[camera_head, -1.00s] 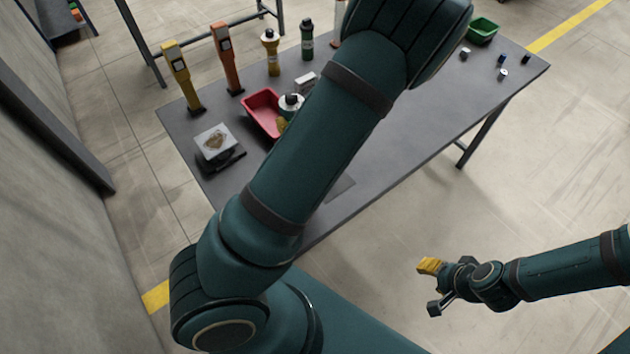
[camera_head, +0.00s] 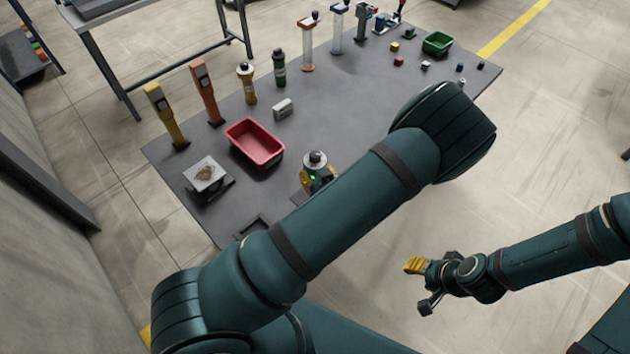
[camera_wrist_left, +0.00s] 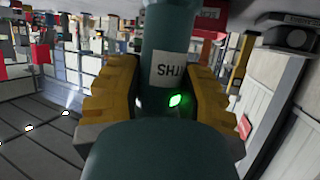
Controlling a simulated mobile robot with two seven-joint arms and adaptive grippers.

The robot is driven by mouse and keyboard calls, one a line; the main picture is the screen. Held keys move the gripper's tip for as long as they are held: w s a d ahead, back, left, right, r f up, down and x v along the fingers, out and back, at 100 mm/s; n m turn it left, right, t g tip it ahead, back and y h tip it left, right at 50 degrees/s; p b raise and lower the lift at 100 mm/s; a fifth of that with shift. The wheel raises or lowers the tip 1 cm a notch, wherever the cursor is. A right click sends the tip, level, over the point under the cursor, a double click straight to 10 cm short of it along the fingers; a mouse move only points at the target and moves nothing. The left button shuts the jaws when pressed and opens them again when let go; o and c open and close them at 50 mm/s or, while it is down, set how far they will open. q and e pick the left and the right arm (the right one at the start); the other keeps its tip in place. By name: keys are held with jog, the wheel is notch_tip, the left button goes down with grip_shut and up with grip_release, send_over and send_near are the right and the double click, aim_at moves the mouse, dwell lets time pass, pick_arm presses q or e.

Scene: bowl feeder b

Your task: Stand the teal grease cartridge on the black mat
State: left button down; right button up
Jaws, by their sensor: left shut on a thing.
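My left gripper (camera_wrist_left: 165,95) is shut on the teal grease cartridge (camera_wrist_left: 165,30), a teal cylinder with a white label between the yellow fingers. In the head view the left gripper (camera_head: 309,182) is by the table's front edge, right of the red tray. My forearm partly covers it, and the cartridge cannot be made out there. A dark flat square (camera_head: 250,221), possibly the black mat, lies at the front edge, partly hidden by my arm. My right gripper (camera_head: 422,286) is open and empty, off the table's front side.
A red tray (camera_head: 255,143) and a dark stand (camera_head: 218,189) with a pale block are at left. Yellow (camera_head: 166,115) and orange (camera_head: 206,92) upright tools, a yellow bottle (camera_head: 246,84) and a green bottle (camera_head: 279,68) stand behind. A green bin (camera_head: 437,43) is far right.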

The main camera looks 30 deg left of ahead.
pick_arm(q)
jog(key=shift+f, duration=1.6)
jog(key=shift+f, duration=0.1)
jog(key=shift+f+b, duration=0.1)
jog(key=shift+b, duration=0.2)
jog(key=c, duration=0.6)
grip_release()
